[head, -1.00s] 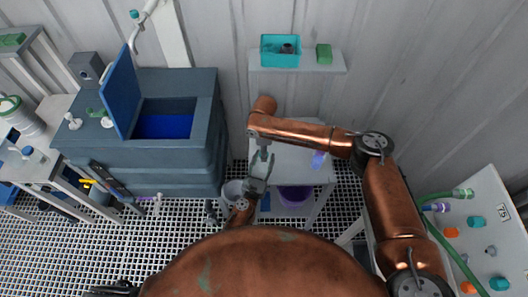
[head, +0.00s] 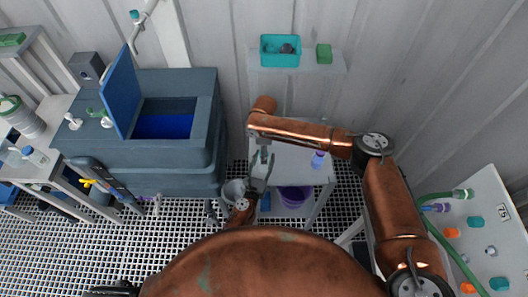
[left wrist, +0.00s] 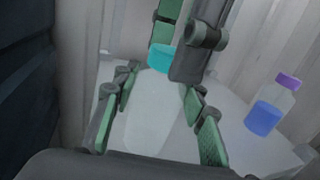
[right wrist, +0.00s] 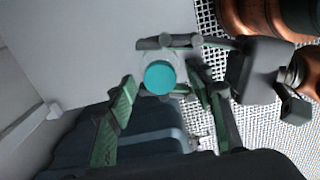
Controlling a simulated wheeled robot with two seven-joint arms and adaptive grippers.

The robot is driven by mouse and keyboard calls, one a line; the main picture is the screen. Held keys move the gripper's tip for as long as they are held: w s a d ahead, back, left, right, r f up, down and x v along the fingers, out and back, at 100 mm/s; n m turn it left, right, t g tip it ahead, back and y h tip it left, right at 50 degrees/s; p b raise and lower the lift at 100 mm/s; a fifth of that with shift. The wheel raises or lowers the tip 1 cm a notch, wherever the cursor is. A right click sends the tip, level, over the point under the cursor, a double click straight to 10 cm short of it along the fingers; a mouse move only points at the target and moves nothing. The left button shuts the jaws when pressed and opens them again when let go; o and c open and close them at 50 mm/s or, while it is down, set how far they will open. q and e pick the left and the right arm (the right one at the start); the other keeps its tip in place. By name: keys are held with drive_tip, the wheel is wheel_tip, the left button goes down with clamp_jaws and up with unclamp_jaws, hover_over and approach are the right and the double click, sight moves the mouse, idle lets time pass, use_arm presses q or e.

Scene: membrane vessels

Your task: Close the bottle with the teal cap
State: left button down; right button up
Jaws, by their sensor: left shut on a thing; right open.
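The pale translucent bottle (left wrist: 150,115) stands between the fingers of my left gripper (left wrist: 165,112), which is shut on it. The teal cap (left wrist: 162,56) is at the bottle's mouth; I cannot tell whether it is seated tight. In the right wrist view the round top of the teal cap (right wrist: 160,77) lies between the fingers of my right gripper (right wrist: 158,100), which is open around it. In the head view my right gripper (head: 262,157) is just above my left gripper (head: 256,184). The bottle is hard to make out there.
A bottle with blue contents and a purple cap (head: 318,160) stands on the grey table (head: 290,160), right of the grippers. A purple tub (head: 294,196) is below. A teal bin (head: 281,51) and a green block (head: 324,53) are on the back shelf. A blue-lidded tank (head: 165,100) stands left.

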wheel_tip(320, 180, up, 12)
idle(0.4)
drive_tip(key=shift+f, duration=0.1)
use_arm(q)
drive_tip(key=c, duration=1.1)
unclamp_jaws()
drive_tip(key=shift+c, duration=0.2)
drive_tip(key=v, duration=1.2)
